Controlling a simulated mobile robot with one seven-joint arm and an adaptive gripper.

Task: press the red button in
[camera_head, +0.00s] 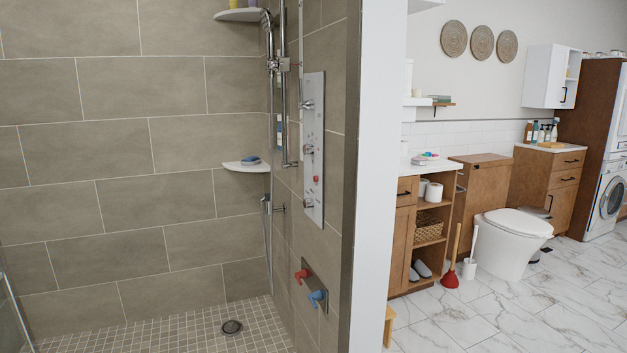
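A tall silver shower panel (318,90) is on the tiled side wall of the shower. It carries metal knobs, small reddish marks, and a small red spot (316,179) that looks like a button; it is too small to tell whether it is pressed. Lower on the same wall, a grey plate (312,278) holds a red knob-like part (301,274) at its upper left and a blue one (318,298) at its lower right. I cannot tell for sure which red part is the button. My gripper is not in view.
A white wall end (384,170) divides the shower from the room. The shower floor (190,325) is clear around its drain (232,327). Corner shelf (246,167) and hose stand beside the panel. Right: toilet (513,235), cabinets, red plunger (451,278), open marble floor (540,315).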

